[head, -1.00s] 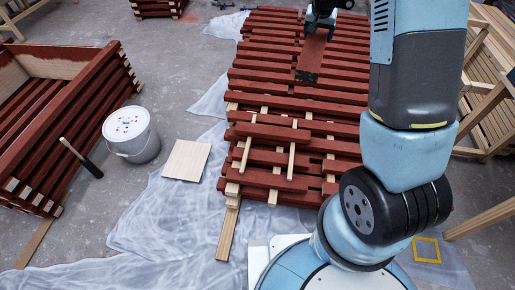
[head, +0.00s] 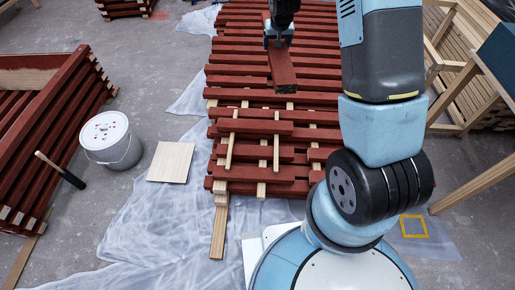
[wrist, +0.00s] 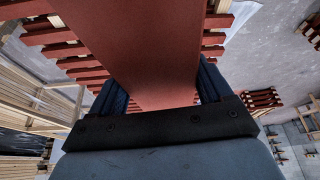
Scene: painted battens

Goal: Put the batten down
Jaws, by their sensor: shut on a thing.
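A dark red painted batten (head: 284,70) is held in my gripper (head: 279,40) at the top middle of the head view. It points toward the camera, across the rows of a stack of red battens (head: 240,92). Whether it touches the stack or hangs just above it I cannot tell. In the wrist view the batten (wrist: 140,45) fills the middle, between the fingers of my gripper (wrist: 160,90), which are shut on it. The batten's far end is hidden behind the gripper in the head view.
A white bucket (head: 112,143), a brush (head: 60,170) and a pale square board (head: 171,162) lie left of the stack. Another red stack (head: 45,130) stands far left. Bare wooden frames (head: 465,75) stand right. Plastic sheeting (head: 150,225) covers the floor in front.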

